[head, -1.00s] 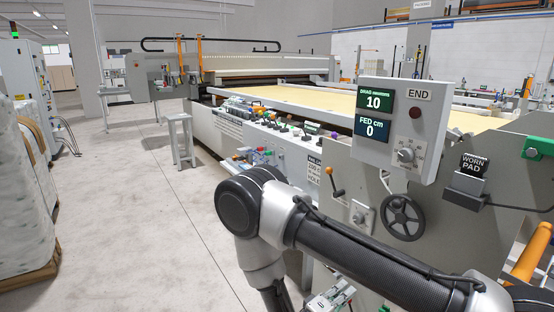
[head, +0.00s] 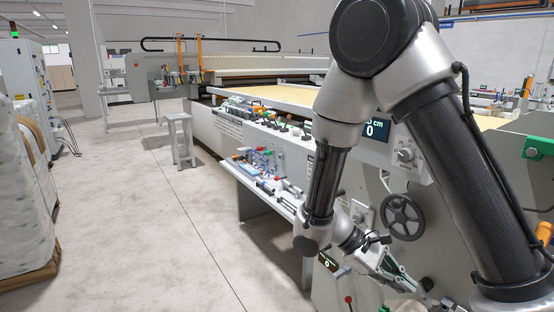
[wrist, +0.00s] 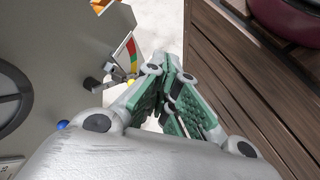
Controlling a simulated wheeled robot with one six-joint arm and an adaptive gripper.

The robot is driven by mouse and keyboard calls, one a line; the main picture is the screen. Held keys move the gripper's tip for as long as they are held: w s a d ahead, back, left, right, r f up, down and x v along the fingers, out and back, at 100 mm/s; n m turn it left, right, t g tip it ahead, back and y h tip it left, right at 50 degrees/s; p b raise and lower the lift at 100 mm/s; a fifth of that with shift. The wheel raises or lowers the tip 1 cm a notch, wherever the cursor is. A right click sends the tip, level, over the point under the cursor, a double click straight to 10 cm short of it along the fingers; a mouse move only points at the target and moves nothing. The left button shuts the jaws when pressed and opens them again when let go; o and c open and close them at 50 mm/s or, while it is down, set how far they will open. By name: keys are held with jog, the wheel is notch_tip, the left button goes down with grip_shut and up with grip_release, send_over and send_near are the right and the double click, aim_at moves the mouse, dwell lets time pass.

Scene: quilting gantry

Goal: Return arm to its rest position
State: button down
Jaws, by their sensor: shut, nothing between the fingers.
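My arm is folded in the head view, with its elbow high and its forearm hanging down in front of the machine's control end. My gripper (head: 408,274) is low at the front of the machine, with its green-padded fingers pointing down and to the right. In the wrist view my gripper (wrist: 170,80) has its fingers together with nothing held between them. My arm hides most of the counter display (head: 374,128) and its END box.
A black handwheel (head: 403,217) and a grey knob (head: 404,155) are on the machine panel near my arm. A shelf of small tools (head: 262,184) runs along its side. The wrist view shows a coloured gauge (wrist: 127,54) and brown wooden slats (wrist: 245,75). Open floor (head: 150,230) lies left.

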jog(key=s+d+r+m+t+y, duration=0.2)
jog(key=r+t+y, duration=0.1)
jog(key=r, duration=0.4)
jog(key=s+d+r+m+t+y, duration=0.2)
jog(key=d+r+m+y, duration=0.1)
jog(key=r, duration=0.5)
jog(key=s+d+r+m+t+y, duration=0.2)
jog(key=d+r+m+t+y, duration=0.1)
jog(key=r, duration=0.4)
jog(key=shift+s+d+r+t+y, duration=0.25)
jog(key=shift+s+t+y, duration=0.1)
jog(key=shift+y, duration=0.25)
